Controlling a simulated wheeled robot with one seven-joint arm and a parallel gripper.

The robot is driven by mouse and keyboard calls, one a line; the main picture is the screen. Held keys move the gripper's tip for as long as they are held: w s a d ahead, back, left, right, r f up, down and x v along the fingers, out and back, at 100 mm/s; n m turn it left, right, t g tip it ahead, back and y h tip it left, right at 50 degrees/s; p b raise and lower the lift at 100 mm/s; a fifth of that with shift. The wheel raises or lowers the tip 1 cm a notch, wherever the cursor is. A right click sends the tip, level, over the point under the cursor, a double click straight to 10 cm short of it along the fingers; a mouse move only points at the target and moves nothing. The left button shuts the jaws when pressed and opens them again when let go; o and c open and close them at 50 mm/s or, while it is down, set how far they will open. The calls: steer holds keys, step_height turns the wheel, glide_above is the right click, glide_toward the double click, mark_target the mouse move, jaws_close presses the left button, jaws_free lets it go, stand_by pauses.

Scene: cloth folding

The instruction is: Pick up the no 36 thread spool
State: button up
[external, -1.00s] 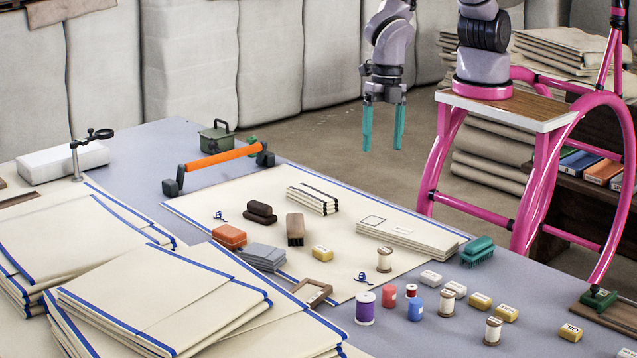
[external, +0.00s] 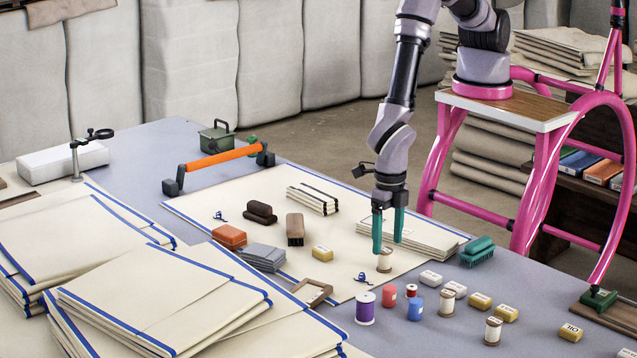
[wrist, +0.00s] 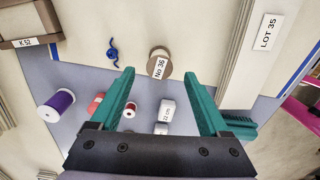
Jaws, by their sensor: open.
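The no 36 thread spool (external: 384,261) is a small cream spool standing upright on the cream cloth. In the wrist view its label reads "No 36" (wrist: 160,66), and it shows ahead of the fingertips, between their lines. My gripper (external: 388,244) has two teal fingers, apart and empty, pointing down. In the external view the fingertips are just above or beside the spool's top, and the left fingertip overlaps it in the picture. My gripper also shows in the wrist view (wrist: 158,78). I cannot tell whether the fingers touch the spool.
A stack of folded cloth (external: 408,238) lies close behind the gripper. A teal brush (external: 478,251) is at right; a yellow block (external: 322,253) is at left.

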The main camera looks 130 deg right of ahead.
mark_target(386, 250)
step_height(386, 250, down, 4)
steer(key=shift+d+f, duration=0.1)
jaws_close()
